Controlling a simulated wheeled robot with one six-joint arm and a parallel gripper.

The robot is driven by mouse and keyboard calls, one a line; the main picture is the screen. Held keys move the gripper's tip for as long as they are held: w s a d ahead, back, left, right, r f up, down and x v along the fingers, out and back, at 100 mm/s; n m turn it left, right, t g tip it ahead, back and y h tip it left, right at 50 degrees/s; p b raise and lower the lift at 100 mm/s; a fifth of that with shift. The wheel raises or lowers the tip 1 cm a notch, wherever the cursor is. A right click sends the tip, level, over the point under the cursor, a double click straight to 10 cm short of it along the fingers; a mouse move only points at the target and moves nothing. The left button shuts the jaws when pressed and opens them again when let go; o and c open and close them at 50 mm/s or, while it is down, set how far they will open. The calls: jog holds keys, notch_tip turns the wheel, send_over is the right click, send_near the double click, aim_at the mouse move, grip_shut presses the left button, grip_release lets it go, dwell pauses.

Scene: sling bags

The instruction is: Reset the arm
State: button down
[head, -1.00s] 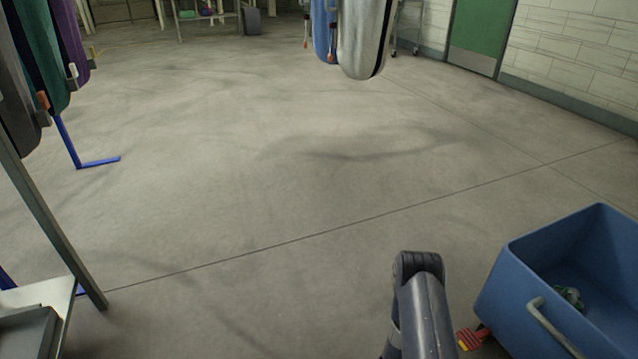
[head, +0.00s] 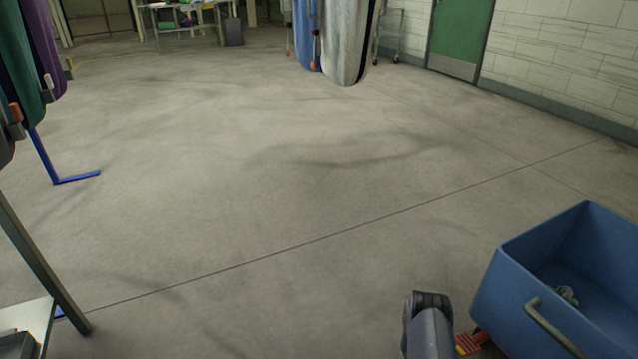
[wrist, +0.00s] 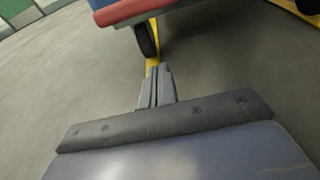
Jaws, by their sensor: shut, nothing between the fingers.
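My gripper (wrist: 155,88) shows in the wrist view with its two fingers together and nothing between them. It is above the grey floor, close to a wheel and the red and blue edge of a cart. In the head view, part of my arm (head: 428,325) rises at the bottom, left of a blue bin. The gripper itself is not visible in the head view.
The blue bin (head: 520,280) with a small greenish item (head: 565,294) stands at the lower right. Blue and silver bags (head: 345,45) hang at the top centre. More bags (head: 22,75) hang at the left near a metal-legged table (head: 35,255). The middle floor is clear.

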jog(key=shift+h, duration=0.6)
jog(key=f, duration=0.1)
jog(key=f+b, duration=0.1)
jog(key=f, duration=0.2)
jog(key=shift+w+d+f, duration=0.1)
jog(key=shift+d+f, duration=0.25)
jog(key=shift+d, duration=0.05)
jog(key=shift+t, duration=0.3)
jog(key=v, duration=0.8)
jog(key=shift+a+r+p, duration=0.2)
jog(key=shift+a+p, duration=0.1)
jog(key=shift+p, duration=0.1)
jog(key=shift+s+a+r, duration=0.15)
jog(key=shift+s+a, duration=0.15)
jog(key=shift+a, duration=0.3)
jog(key=shift+a, duration=0.15)
